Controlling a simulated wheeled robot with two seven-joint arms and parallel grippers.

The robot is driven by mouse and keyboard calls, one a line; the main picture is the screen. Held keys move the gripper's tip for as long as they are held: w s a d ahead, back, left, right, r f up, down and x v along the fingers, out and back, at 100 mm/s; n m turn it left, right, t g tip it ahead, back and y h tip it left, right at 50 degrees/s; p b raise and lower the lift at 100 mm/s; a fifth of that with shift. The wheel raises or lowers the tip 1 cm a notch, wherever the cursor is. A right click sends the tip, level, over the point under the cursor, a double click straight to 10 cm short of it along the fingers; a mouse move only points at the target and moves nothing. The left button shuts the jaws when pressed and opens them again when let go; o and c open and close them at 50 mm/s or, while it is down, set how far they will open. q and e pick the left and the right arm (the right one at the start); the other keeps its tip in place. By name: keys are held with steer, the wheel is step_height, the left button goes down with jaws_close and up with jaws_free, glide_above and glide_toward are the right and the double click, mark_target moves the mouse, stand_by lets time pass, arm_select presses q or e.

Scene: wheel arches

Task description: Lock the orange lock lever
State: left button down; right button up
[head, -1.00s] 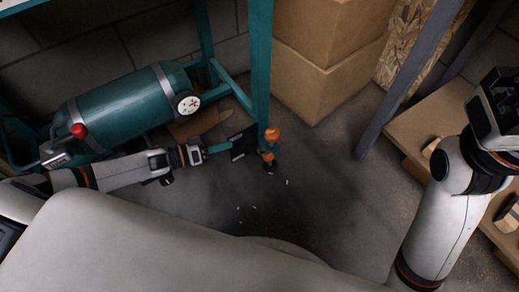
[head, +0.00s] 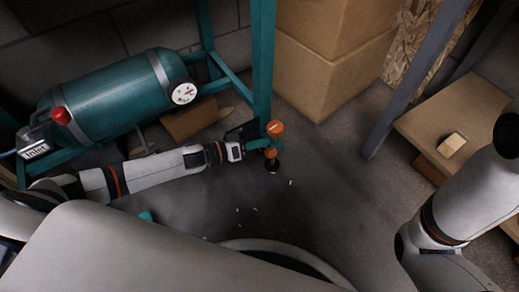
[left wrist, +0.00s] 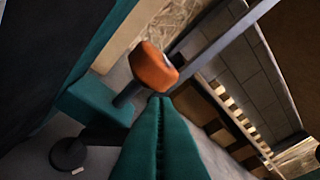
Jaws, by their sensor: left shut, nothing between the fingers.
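An orange lock lever end (head: 275,128) shows at the foot of the teal post, with another orange part (head: 270,152) just below it. In the left wrist view, the orange piece (left wrist: 153,67) sits on a dark stem beside a teal block. My left gripper (head: 259,143) is beside these orange parts, its arm reaching in from the left. Its teal fingers (left wrist: 158,100) are shut and empty, with their tips right by the orange piece. I cannot tell whether they touch it. My right gripper is out of view.
A teal tank (head: 115,98) with a gauge lies at the left. Cardboard boxes (head: 330,65) stand behind the teal post (head: 263,55). The floor in the middle is mostly clear.

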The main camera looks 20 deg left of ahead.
arm_select(q)
steer(key=shift+s+d+f, duration=0.15)
steer(key=shift+d+f, duration=0.05)
stand_by(0.4)
